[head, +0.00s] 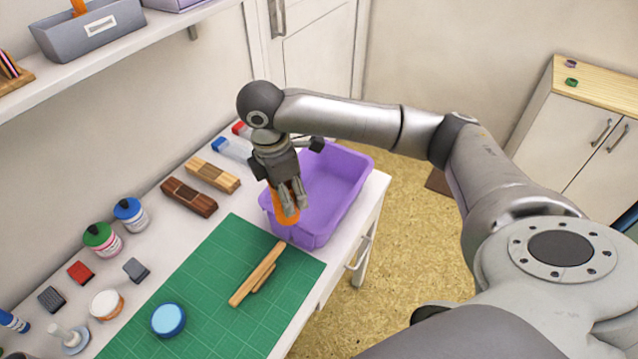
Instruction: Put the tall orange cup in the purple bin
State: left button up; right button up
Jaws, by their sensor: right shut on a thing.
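The purple bin (337,193) stands at the right end of the white table in the head view. My right gripper (291,207) points down over the bin's left side. It is shut on the orange cup (284,216). The gripper's fingers cover part of the cup. The cup overlaps the bin's left rim in the picture; I cannot tell whether it is inside the bin or above it. My left gripper is not in view.
A green cutting mat (205,275) with a wooden tool (257,275) lies in front of the bin. Wooden blocks (212,175), ink bottles (131,213) and inkpads stand along the table's back. A shelf (125,45) hangs above at the left.

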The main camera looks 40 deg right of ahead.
jog(key=w+d+f+n, duration=0.1)
jog(key=w+d+n, duration=0.15)
jog(key=n, duration=0.25)
jog(key=n+t, duration=0.1)
jog(key=n, duration=0.7)
send_over(308, 219)
notch_tip(308, 219, down, 8)
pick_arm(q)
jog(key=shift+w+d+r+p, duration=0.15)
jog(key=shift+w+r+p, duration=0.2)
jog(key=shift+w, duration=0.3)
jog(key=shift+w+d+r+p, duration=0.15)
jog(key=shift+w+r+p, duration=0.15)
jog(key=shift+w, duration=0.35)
pick_arm(e)
jog(key=shift+y, duration=0.3)
jog(key=shift+f, duration=2)
jog(key=shift+f, duration=0.15)
jog(key=o, duration=1)
jog(key=shift+c, duration=0.2)
pick_arm(q)
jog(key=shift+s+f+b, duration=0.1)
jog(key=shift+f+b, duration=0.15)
jog(key=shift+b, duration=0.1)
pick_arm(e)
notch_tip(308, 219, up, 12)
jog(key=s, duration=0.1)
jog(key=shift+a, duration=0.4)
